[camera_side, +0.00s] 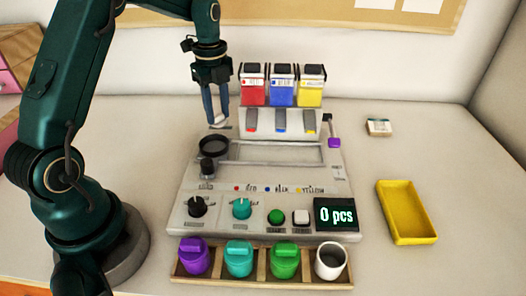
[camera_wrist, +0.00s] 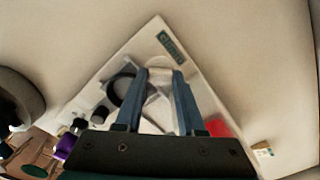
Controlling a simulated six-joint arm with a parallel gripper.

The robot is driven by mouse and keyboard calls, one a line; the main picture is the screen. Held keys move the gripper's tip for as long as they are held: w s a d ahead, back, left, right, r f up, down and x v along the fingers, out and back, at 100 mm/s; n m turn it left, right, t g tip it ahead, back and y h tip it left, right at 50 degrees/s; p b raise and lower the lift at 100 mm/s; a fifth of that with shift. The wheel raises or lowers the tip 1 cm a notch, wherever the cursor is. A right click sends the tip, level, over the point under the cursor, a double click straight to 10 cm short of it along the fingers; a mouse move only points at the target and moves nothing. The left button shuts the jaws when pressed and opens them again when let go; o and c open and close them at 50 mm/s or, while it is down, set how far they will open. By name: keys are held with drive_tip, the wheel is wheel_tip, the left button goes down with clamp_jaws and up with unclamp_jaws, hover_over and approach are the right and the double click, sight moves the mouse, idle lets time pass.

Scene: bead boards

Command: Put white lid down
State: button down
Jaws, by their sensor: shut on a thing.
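My gripper (camera_side: 216,121) hangs at the back left of the grey machine, fingers pointing down. It is shut on the white lid (camera_side: 219,126), of which only a small pale part shows at the fingertips. In the wrist view, the fingers (camera_wrist: 160,76) stand either side of a pale shape that blends with the machine. The white cup (camera_side: 331,262) is open at the top and stands at the right end of the wooden rack, far from the gripper.
Purple (camera_side: 194,259), teal (camera_side: 239,261) and green (camera_side: 285,262) lidded cups fill the wooden rack (camera_side: 262,281). Red, blue and yellow hoppers (camera_side: 283,90) stand close right of the gripper. A black ring (camera_side: 214,147) is just below it. A yellow tray (camera_side: 406,212) lies right.

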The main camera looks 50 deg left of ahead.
sight(218, 115)
drive_tip(key=shift+f, duration=1.4)
drive_tip(key=shift+f, duration=0.15)
drive_tip(key=c, duration=0.8)
unclamp_jaws()
